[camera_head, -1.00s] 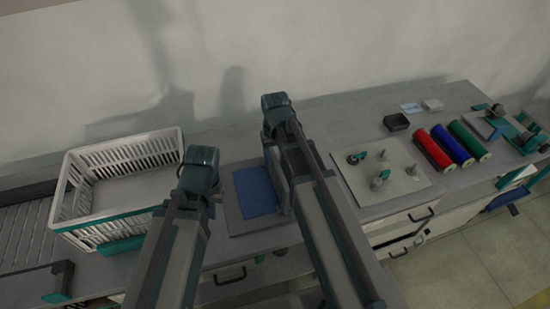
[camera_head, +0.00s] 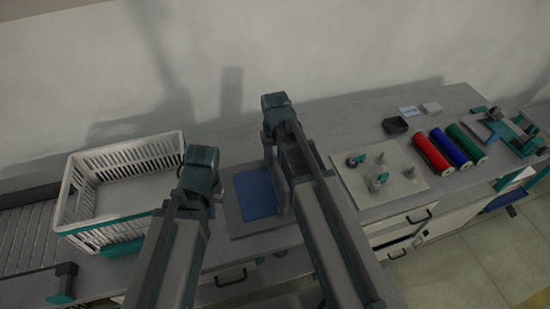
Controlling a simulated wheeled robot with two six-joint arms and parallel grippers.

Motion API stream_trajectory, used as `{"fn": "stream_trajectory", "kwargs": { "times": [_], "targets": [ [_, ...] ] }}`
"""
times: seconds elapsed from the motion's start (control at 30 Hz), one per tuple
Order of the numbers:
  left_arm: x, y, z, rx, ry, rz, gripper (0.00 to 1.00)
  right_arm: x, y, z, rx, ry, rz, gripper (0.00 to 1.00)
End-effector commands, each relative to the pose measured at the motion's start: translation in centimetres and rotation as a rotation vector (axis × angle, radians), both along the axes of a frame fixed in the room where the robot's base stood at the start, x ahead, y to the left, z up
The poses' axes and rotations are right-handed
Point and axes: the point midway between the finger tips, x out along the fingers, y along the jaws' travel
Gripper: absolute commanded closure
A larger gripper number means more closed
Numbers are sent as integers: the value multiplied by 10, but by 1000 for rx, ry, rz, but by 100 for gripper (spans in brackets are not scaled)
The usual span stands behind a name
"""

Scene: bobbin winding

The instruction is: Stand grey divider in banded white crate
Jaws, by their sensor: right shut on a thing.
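The white crate (camera_head: 165,150) with slatted walls and a teal band along its front rim stands on the bench at the left. A narrow grey upright piece (camera_head: 278,182), apparently the grey divider, shows beside my right arm at the right edge of a blue pad (camera_head: 256,193). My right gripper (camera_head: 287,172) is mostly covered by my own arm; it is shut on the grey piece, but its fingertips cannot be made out. My left arm rises in front of the crate's right side, and its gripper is hidden. The floor of the crate that shows looks empty.
Right of my right arm lies a pale board (camera_head: 385,174) with several small metal pieces. Beyond it are red (camera_head: 433,153), blue (camera_head: 452,147) and green (camera_head: 467,141) spools, a black tray (camera_head: 395,125) and a teal-and-grey device (camera_head: 519,131). Rollers (camera_head: 28,240) lie left of the crate.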

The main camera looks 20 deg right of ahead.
Motion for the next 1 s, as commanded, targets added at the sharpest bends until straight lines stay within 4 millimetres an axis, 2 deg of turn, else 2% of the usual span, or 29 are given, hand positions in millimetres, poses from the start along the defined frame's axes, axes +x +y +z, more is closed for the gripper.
{"fn": "stream_trajectory", "kwargs": {
  "times": [0.03,0.5,0.83,1.0],
  "targets": [
    [0,0,13,0,0,0,100,0,0,13,0,0,0,100],
    [0,0,63,0,0,-2,100,0,0,63,0,0,0,100],
    [0,0,61,0,0,-2,100,0,0,61,0,0,0,100],
    [0,0,44,0,0,-2,100,0,0,44,0,0,0,100]
  ]
}}
